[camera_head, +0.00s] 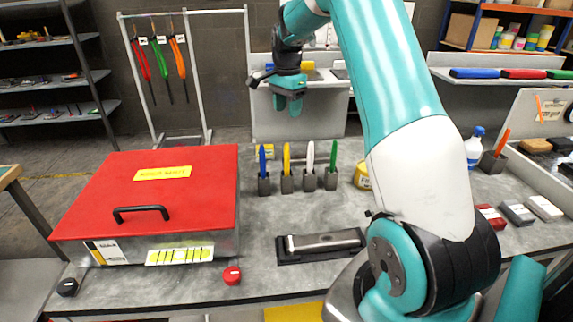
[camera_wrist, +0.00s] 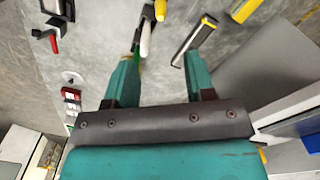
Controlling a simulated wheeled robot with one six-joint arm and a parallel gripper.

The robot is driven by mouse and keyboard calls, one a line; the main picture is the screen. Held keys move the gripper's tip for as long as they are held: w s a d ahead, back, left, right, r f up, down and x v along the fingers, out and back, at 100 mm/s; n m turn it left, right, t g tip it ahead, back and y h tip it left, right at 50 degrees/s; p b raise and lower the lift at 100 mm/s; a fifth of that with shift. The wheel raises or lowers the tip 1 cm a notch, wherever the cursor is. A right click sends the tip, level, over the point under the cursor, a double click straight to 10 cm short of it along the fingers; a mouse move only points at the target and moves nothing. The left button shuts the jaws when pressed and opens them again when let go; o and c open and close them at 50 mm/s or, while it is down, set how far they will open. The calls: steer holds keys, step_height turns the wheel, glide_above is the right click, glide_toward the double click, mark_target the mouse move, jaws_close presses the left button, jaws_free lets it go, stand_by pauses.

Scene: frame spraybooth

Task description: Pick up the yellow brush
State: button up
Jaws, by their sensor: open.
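The yellow brush (camera_head: 286,158) stands upright in a small dark holder on the grey bench. It is second from the left in a row, between the blue brush (camera_head: 262,160) and the white brush (camera_head: 310,157); the green brush (camera_head: 333,156) is at the right end. My gripper (camera_head: 289,103) is open and empty, raised above and beyond the row. In the wrist view, its fingers (camera_wrist: 162,60) are spread apart. The white brush (camera_wrist: 147,32) and a yellow piece (camera_wrist: 160,9), probably the yellow brush, show near the top there. The left finger partly hides something green.
A red-lidded box (camera_head: 150,185) with a black handle fills the bench's left. A metal tool lies in a black tray (camera_head: 290,257) in front of the brushes. A yellow tub (camera_head: 362,176) and my arm are at their right. A rack with hanging tools (camera_head: 165,60) stands behind.

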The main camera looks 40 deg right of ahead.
mark_target(287, 144)
step_height(287, 144, down, 10)
steer(key=p, duration=0.3)
steer(key=shift+a, duration=0.1)
steer(key=shift+w+f+p, duration=0.1)
steer(key=shift+f+p, duration=1.65)
steer(key=shift+f, duration=0.85)
jaws_close()
